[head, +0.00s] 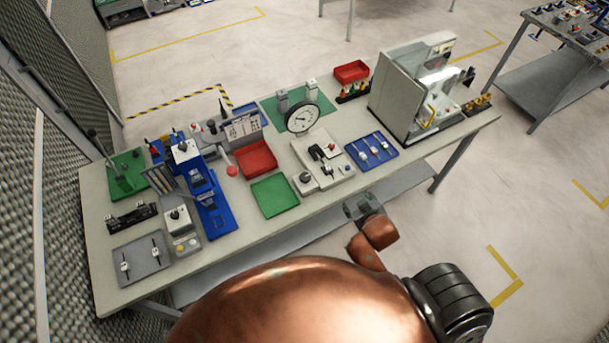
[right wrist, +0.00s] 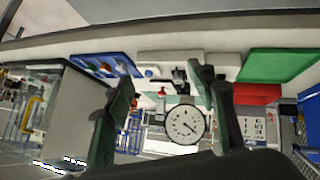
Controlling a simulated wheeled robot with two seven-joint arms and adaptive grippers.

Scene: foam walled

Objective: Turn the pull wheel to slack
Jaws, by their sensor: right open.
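A light grey fixture (head: 325,160) with a dark clamp and a red part stands mid-bench. A round dial gauge (head: 302,117) stands behind it; it also shows in the right wrist view (right wrist: 185,125). A small block with a round grey knob (head: 305,179) is at the fixture's front left; I cannot tell whether this is the pull wheel. My right gripper (head: 363,207) is at the bench's front edge, in front of the fixture and apart from it. In the right wrist view its fingers (right wrist: 170,105) are wide apart and empty. My left gripper is not in view.
A blue tray (head: 357,151) lies right of the fixture, with a large grey machine (head: 412,88) beyond. Red (head: 256,158) and green (head: 273,196) trays lie to the left. Blue devices (head: 208,205) crowd the left end. A mesh wall (head: 38,200) borders the left.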

